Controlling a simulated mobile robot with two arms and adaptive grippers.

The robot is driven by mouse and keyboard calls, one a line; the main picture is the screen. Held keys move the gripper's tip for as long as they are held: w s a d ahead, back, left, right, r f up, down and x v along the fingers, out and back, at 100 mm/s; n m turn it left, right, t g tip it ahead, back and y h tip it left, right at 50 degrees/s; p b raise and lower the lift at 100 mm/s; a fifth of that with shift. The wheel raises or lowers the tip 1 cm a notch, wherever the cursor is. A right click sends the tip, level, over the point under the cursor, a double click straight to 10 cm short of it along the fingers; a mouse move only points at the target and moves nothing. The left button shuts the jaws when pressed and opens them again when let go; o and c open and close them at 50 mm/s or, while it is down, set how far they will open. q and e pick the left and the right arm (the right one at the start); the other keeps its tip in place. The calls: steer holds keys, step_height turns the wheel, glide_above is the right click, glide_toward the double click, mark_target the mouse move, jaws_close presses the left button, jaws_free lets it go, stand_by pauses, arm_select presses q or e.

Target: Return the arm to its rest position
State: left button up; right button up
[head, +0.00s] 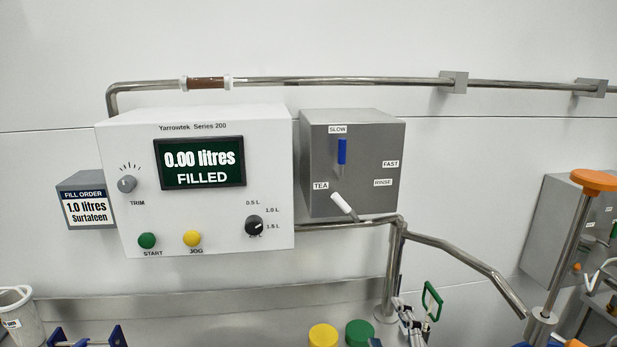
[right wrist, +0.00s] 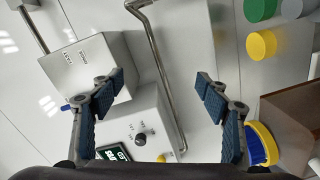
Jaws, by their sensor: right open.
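My right gripper (head: 410,318) shows at the lower edge of the head view, small and partly cut off, in front of the bench. In the right wrist view the right gripper (right wrist: 160,82) has its two blue-padded fingers wide apart, with nothing between them. Past the fingers lie the bent steel pipe (right wrist: 163,80), the grey valve box (right wrist: 95,62) and the control box's knob (right wrist: 140,140). No contact with them shows. My left gripper cannot be made out in the head view.
The white control box (head: 215,210) reads 0.00 litres FILLED. Right of it are the valve box (head: 360,160) and spout pipe (head: 460,255). Yellow (head: 323,335) and green (head: 360,333) caps, a green loop (head: 432,300) and an orange-topped post (head: 570,240) crowd the lower right. A bucket (head: 18,318) stands left.

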steer(key=s+d+f+m+g+h, duration=0.2)
steer(key=s+d+f+m+g, duration=0.3)
steer(key=f, duration=0.5)
steer(key=s+f+m+g, duration=0.45)
steer(key=s+f, duration=0.25)
steer(key=s, duration=0.5)
steer(key=s+f+m+g, duration=0.4)
steer(key=s+f+g, duration=0.15)
steer(key=s, duration=0.65)
step_height(320, 180, down, 30)
steer(key=s+b, duration=0.1)
steer(key=b, duration=0.4)
steer(key=s+d+f+b, duration=0.1)
steer(key=s+f+b, duration=0.1)
steer(key=s+f, duration=0.7)
steer(key=s+d+f+g+b, duration=0.1)
steer(key=s+d+f+b, duration=0.1)
steer(key=s+f, duration=0.7)
step_height(320, 180, down, 4)
steer(key=shift+f+n+g, duration=0.1)
steer(key=shift+n+g, duration=0.2)
steer(key=shift+n, duration=0.15)
